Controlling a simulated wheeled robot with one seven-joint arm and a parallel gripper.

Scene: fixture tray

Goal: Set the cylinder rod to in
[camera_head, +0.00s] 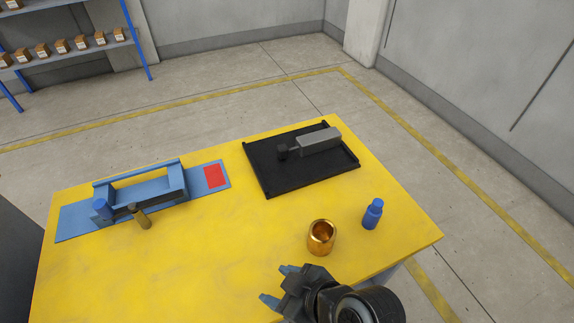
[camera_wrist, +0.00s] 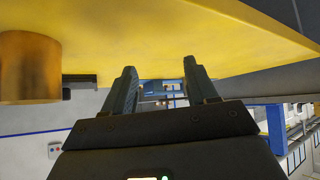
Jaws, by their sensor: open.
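The cylinder (camera_head: 320,142) is a grey block on a black tray (camera_head: 268,180) at the back right of the yellow table. Its rod (camera_head: 294,150) sticks out of the left end and carries a dark knob (camera_head: 282,153) at its tip, with a visible gap between knob and block. My gripper (camera_head: 279,285) is open and empty at the table's front edge, well apart from the tray. In the wrist view my gripper (camera_wrist: 160,66) shows two spread fingers with nothing between them. The cylinder cannot be made out there.
A gold cup (camera_head: 320,238) and a blue bottle (camera_head: 372,214) stand between my gripper and the tray's right side. A blue fixture (camera_head: 75,222) with a red patch (camera_head: 215,176) and a brown peg (camera_head: 141,217) are at left. The table's middle is clear.

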